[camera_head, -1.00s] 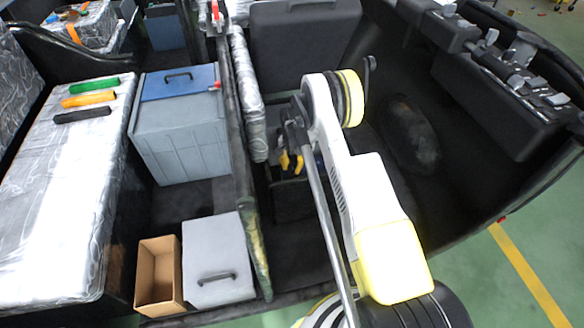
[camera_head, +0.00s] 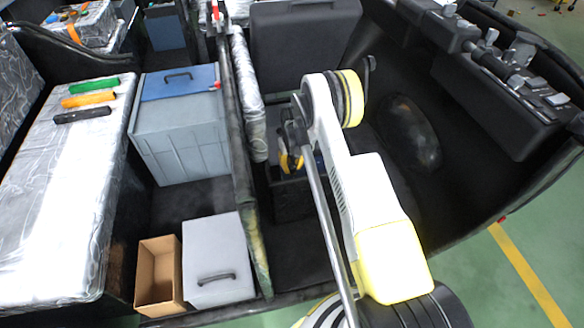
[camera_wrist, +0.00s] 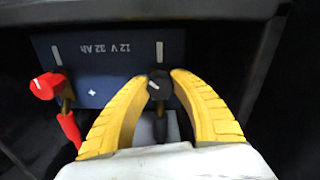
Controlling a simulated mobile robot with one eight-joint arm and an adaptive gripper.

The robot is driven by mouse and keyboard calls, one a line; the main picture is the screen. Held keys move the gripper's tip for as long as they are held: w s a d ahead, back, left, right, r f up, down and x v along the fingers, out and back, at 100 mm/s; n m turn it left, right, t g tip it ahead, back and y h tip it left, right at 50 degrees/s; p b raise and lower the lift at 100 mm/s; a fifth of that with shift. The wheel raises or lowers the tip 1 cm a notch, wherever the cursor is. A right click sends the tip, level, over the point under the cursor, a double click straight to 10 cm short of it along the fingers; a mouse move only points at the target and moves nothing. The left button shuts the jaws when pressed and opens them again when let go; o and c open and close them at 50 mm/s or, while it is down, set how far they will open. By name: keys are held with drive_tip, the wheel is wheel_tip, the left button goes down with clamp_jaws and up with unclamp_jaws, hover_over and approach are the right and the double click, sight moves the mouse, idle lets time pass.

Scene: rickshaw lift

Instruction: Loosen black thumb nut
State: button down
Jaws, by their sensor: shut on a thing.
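The black thumb nut (camera_wrist: 159,85) sits at the right terminal of a dark blue battery (camera_wrist: 115,50) in the wrist view. The battery carries upside-down "12 V 32 Ah" lettering and a plus mark. My gripper (camera_wrist: 157,82) has its two yellow fingertips on either side of the black nut, closed onto it. A black cable hangs below the nut. A red thumb nut (camera_wrist: 43,86) with a red cable is at the left terminal, outside my fingers. In the head view my gripper (camera_head: 291,162) reaches down into the dark compartment, and the nut is hidden there.
Dark walls (camera_wrist: 288,60) surround the battery closely. In the head view, a grey bin with a blue lid (camera_head: 180,125), a light grey box (camera_head: 217,260) and an open cardboard box (camera_head: 159,275) stand to the left. A dark case (camera_head: 303,45) stands behind the compartment.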

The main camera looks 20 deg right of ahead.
drive_tip(key=n, duration=0.4)
drive_tip(key=shift+n, duration=0.3)
drive_tip(key=n, duration=0.3)
drive_tip(key=shift+n, duration=0.3)
drive_tip(key=n, duration=0.4)
drive_tip(key=shift+n, duration=2.3)
drive_tip(key=c, duration=1.1)
unclamp_jaws()
drive_tip(key=shift+o, duration=0.2)
